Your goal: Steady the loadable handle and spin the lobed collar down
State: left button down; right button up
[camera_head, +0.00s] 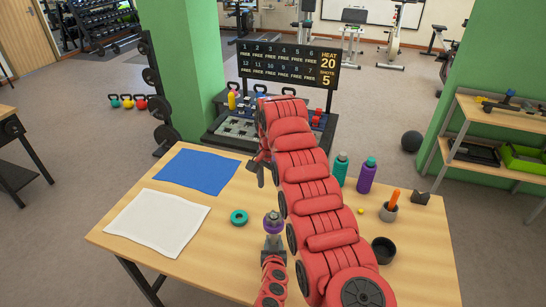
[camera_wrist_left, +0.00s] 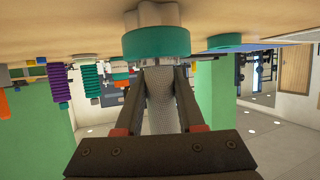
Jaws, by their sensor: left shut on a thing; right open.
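The loadable handle (camera_wrist_left: 160,100) has a grey knurled grip and stands upright on the table. My left gripper (camera_head: 273,244) is shut around its grip, which also shows between the fingers in the left wrist view (camera_wrist_left: 160,88). A teal plate (camera_wrist_left: 156,43) and a grey lobed piece (camera_wrist_left: 158,14) are on its lower end, by the tabletop. In the head view a purple plate (camera_head: 273,227) is on the upper end, with a small grey lobed collar (camera_head: 272,214) on top. My right gripper (camera_head: 265,176) is open and empty, above and beyond the collar.
A loose teal ring (camera_head: 239,217) lies left of the handle. A white towel (camera_head: 157,222) and blue mat (camera_head: 196,168) lie at left. Two bottles (camera_head: 367,176), a grey cup (camera_head: 388,212) and a black cup (camera_head: 383,250) stand at right. My right arm hides the table's middle.

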pick_arm(q)
jog(key=shift+c, duration=2.2)
grip_release()
jog(key=shift+s+d+r, duration=0.2)
jog(key=shift+s+r, duration=0.25)
jog(key=shift+s, duration=0.15)
jog(key=v, duration=1)
jog(key=shift+s+a, duration=0.2)
jog(key=shift+s, duration=0.15)
